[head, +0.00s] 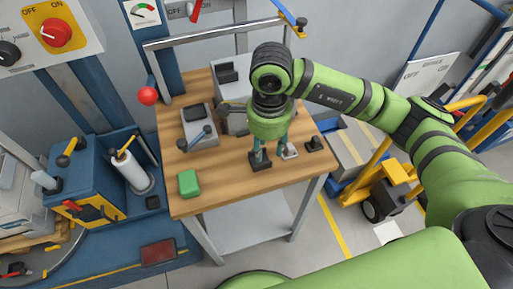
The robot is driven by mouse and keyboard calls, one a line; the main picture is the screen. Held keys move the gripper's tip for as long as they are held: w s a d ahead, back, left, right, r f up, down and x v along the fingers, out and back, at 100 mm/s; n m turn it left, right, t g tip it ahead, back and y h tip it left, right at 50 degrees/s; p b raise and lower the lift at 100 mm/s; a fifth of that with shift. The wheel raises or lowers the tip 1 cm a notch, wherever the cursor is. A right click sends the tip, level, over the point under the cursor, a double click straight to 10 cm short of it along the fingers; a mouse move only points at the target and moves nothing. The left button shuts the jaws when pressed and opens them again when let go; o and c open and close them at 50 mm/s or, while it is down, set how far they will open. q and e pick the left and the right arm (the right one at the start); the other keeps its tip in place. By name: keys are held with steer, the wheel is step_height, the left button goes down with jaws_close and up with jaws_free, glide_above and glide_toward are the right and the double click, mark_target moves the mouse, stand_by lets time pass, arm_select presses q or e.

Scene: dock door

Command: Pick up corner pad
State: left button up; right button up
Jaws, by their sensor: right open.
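My right gripper (274,156) points down over the front right part of the wooden table (225,192). Its two teal fingers are apart, and I see nothing held between them. A small black angled piece (315,144), which looks like a corner pad, lies on the table just right of the right finger, apart from it. A dark block (260,163) shows at the left finger's tip; I cannot tell whether it is part of the finger or a separate piece. My left gripper is not in view.
A green block (189,183) lies at the table's front left. A red ball knob (148,96) is beside the table's left edge. A yellow hand truck (390,175) stands on the right. The table's front middle is clear.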

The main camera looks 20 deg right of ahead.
mark_target(265, 164)
steer(key=f, duration=0.1)
steer(key=f+p, duration=0.1)
steer(key=f, duration=0.1)
steer(key=f+p, duration=0.1)
steer(key=f, duration=0.1)
steer(key=shift+s+a+f, duration=0.25)
steer(key=shift+s, duration=0.05)
steer(key=shift+f, duration=0.25)
jaws_close()
